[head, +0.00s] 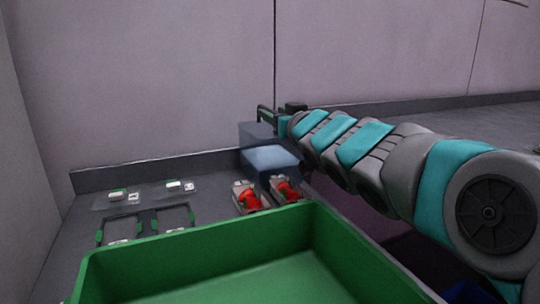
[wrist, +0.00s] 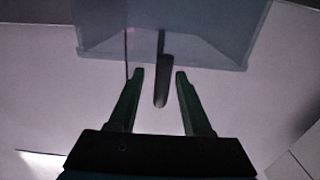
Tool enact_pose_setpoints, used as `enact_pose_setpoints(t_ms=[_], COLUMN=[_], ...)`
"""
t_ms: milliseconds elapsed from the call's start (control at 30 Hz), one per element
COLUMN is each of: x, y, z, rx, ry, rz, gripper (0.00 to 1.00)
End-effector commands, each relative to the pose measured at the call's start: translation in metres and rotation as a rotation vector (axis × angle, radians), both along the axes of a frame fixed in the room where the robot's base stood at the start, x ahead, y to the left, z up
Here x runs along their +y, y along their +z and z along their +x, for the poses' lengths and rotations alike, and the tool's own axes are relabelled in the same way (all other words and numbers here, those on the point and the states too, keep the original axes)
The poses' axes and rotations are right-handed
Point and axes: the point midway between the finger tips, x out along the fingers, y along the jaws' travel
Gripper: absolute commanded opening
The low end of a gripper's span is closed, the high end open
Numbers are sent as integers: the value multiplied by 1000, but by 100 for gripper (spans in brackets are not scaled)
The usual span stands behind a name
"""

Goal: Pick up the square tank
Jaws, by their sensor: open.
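A blue-grey, box-shaped tank (head: 270,158) stands on the dark counter in the head view, left of my arm's far end. A second bluish box face (head: 257,134) shows just behind it; I cannot tell whether it is a separate tank. My gripper (head: 266,116) is above and behind these boxes in the head view, partly hidden by my arm. In the wrist view, a translucent blue-grey tank (wrist: 175,30) fills the top, beyond the open fingers of my gripper (wrist: 160,74). A dark bar (wrist: 162,85) shows between the fingers, which look clear of it.
A large green tray (head: 210,248) fills the front. Two red-filled packs (head: 246,196) (head: 286,189) lie between it and the tank. Clear packs with white labels (head: 118,198) and black frames (head: 174,218) lie at left. A wall (head: 160,80) rises behind the counter.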

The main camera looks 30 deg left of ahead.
Motion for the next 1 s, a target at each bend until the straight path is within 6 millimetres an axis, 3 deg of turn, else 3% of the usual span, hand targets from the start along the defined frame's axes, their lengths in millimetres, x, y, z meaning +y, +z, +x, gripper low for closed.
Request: enact_pose_setpoints(t_ms=[167,400,833,1000], x=[13,13,13,13], y=[-1,-1,0,0], z=[10,10,10,10], rx=[3,2,2,2], ry=[1,0,0,0], rz=[0,0,0,0], gripper=[49,48,0,0])
